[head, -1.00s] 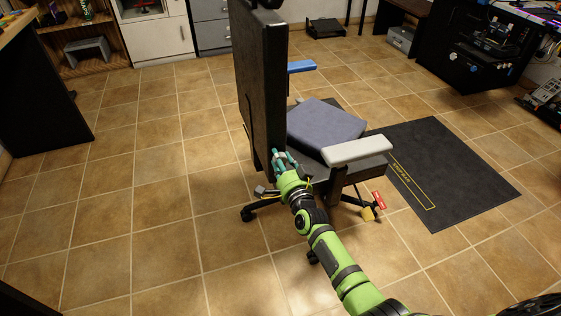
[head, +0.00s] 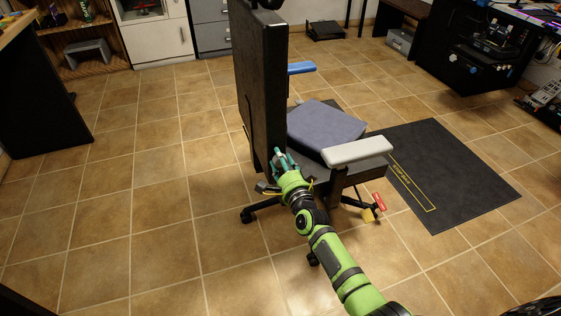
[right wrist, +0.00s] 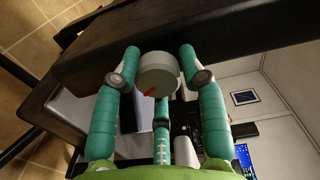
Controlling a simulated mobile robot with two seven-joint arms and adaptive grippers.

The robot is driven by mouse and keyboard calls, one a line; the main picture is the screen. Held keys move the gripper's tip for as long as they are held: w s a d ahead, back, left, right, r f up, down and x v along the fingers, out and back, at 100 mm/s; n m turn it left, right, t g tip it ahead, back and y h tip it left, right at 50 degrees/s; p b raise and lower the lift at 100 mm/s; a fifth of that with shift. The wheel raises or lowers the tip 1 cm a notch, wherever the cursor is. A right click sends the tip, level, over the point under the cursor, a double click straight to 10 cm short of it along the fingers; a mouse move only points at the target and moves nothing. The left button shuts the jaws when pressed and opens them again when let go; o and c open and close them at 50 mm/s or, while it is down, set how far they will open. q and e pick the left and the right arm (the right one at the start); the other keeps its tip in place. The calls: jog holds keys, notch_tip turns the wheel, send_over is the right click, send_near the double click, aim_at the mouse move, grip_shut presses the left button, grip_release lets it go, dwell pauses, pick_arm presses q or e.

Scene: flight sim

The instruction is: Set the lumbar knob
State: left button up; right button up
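The office chair's dark backrest (head: 262,90) stands on edge to the head camera. In the right wrist view the lumbar knob (right wrist: 158,74), round and grey with a red mark, sits on the dark backrest edge (right wrist: 220,25). The red mark lies low on its face, slanting down to the left. My right gripper (right wrist: 160,62) has two teal fingers against the knob's sides and a third below it, with no clear gap at the sides. In the head view the right gripper (head: 281,160) is at the backrest's lower edge, and the knob is hidden. My left gripper is not in view.
The chair has a grey-blue seat cushion (head: 325,124), a white armrest (head: 357,152) and a blue armrest (head: 301,67). A red tag (head: 379,201) and a yellow tag (head: 367,215) hang under it. A black mat (head: 455,170) lies right. Tiled floor is free at left.

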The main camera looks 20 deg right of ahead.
jog(key=shift+o, duration=0.8)
jog(key=shift+w+d+r, duration=0.1)
jog(key=shift+d+r, duration=0.25)
jog(key=shift+d, duration=0.05)
jog(key=shift+f, duration=0.2)
jog(key=shift+a, duration=0.2)
jog(key=s, duration=1.2)
jog(key=shift+d, duration=0.25)
jog(key=shift+s, duration=0.1)
